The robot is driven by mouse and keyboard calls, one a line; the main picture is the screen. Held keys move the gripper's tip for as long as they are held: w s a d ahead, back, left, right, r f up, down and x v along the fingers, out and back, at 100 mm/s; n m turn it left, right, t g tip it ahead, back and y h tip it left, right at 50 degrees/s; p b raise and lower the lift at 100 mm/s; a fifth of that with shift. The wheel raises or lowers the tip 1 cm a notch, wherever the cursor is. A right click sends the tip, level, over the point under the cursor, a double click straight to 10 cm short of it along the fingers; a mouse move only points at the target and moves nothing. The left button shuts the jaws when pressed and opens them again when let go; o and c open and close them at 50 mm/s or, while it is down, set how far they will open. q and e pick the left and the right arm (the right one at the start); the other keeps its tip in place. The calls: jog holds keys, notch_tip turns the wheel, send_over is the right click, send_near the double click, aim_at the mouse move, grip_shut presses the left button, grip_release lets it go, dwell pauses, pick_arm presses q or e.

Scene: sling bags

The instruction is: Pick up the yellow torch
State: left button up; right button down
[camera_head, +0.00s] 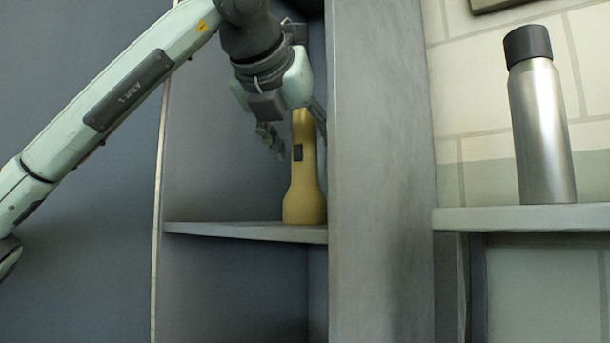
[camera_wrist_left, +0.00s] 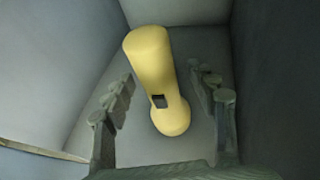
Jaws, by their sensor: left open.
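The yellow torch (camera_head: 303,180) stands upright on a grey shelf inside a cabinet compartment, close to the right side panel. A small dark switch shows on its body. It also shows in the left wrist view (camera_wrist_left: 157,80), between the two fingers. My left gripper (camera_head: 292,145) is at the upper part of the torch, coming from above and the left. In the left wrist view my left gripper (camera_wrist_left: 163,115) is open, with a finger on each side of the torch and visible gaps between. The torch's top end is partly hidden by the gripper in the head view. My right gripper is not in view.
The shelf (camera_head: 235,231) is bare left of the torch. The thick grey side panel (camera_head: 380,170) stands right beside the torch. A silver bottle (camera_head: 541,130) with a black cap stands on a separate shelf (camera_head: 500,219) at the right.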

pick_arm(q)
jog(key=shift+w+d+f, duration=0.1)
jog(key=shift+w+f, duration=0.1)
jog(key=shift+w, duration=0.3)
grip_shut()
jog(key=shift+r, duration=0.15)
